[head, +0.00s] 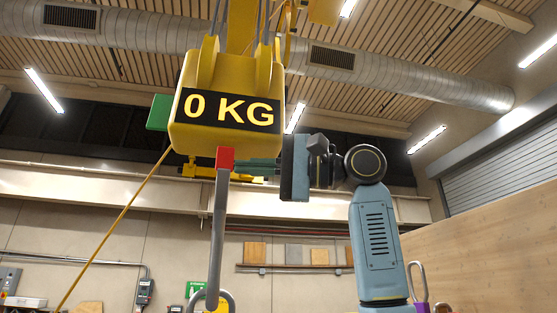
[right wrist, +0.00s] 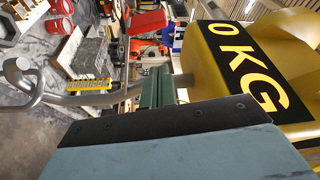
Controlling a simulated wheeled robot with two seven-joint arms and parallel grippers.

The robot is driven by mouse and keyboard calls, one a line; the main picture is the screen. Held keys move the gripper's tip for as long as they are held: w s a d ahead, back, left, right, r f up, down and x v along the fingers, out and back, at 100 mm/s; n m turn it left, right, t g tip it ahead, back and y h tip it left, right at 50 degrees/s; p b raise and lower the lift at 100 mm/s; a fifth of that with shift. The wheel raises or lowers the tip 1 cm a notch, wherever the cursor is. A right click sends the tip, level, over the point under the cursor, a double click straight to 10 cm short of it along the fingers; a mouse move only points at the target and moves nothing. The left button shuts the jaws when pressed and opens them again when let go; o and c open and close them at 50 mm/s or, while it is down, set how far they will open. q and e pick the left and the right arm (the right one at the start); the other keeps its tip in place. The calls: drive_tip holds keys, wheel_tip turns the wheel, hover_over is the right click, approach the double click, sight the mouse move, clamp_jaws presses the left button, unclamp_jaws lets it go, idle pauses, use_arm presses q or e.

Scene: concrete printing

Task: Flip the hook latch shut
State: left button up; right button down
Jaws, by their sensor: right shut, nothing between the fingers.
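A yellow crane block (head: 226,125) marked "0 KG" hangs overhead; it also shows in the right wrist view (right wrist: 229,50). A grey hook (head: 217,230) hangs beneath it, its curved end low in the head view; it also shows in the right wrist view (right wrist: 85,98). A small red piece (head: 225,157), apparently the latch, is at the top of the hook's shank. My right gripper (head: 243,166) comes in from the right with its fingers shut and empty, just beside the red piece. I cannot tell whether they touch. My left gripper is out of view.
A yellow cable (head: 115,220) slants down left from the block. A green part (head: 158,112) sticks out on the block's left side. A purple piece with a grey loop (head: 418,285) is at lower right. The right wrist view shows a cluttered floor.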

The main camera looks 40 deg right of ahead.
drive_tip(key=a, duration=0.1)
drive_tip(key=s+a, duration=0.1)
drive_tip(key=a, duration=0.1)
drive_tip(key=shift+s+a+f, duration=0.15)
drive_tip(key=shift+s+f, duration=0.15)
drive_tip(key=shift+f, duration=0.1)
drive_tip(key=shift+s, duration=0.1)
